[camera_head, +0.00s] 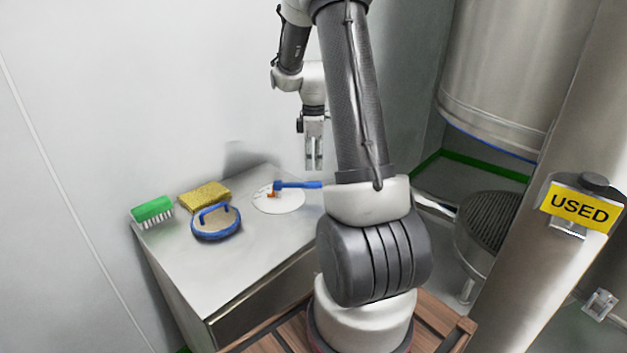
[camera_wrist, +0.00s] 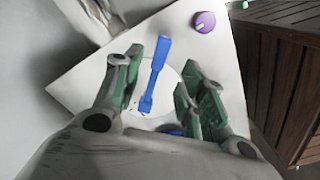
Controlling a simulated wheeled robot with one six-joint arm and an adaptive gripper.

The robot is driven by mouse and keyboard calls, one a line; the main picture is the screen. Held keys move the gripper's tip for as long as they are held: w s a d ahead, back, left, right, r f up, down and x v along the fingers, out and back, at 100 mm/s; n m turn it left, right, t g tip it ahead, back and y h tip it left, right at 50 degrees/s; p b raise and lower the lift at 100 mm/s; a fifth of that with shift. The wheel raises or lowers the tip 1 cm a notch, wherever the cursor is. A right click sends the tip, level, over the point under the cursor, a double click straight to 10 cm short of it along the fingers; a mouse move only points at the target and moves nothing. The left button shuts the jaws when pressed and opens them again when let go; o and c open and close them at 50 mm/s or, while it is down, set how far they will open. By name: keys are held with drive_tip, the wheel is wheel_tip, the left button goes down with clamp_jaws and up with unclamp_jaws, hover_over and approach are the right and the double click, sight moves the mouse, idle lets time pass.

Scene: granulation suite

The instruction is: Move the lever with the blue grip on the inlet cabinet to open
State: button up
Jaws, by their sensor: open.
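The lever with the blue grip (camera_head: 299,184) sits on a white round plate (camera_head: 283,204) on top of the inlet cabinet (camera_head: 232,283). In the head view its grip points right from an orange and blue pivot. In the wrist view the blue lever (camera_wrist: 157,66) lies between my open fingers, apart from both. My gripper (camera_head: 314,166) points down above the cabinet top, over the grip's right part. The gripper's green-padded fingers (camera_wrist: 168,90) are spread and empty. The lever's right end is close to my arm in the head view.
A green brush (camera_head: 153,209), a yellow sponge (camera_head: 204,195) and a blue-rimmed round item (camera_head: 216,222) lie on the cabinet's left part. A purple knob (camera_wrist: 204,22) shows near the lever in the wrist view. A steel column with a USED sign (camera_head: 579,207) stands right.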

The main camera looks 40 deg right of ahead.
sight(313, 182)
wheel_tip(313, 182, down, 8)
drive_tip(key=shift+r, duration=0.2)
drive_tip(key=shift+c, duration=0.5)
clamp_jaws()
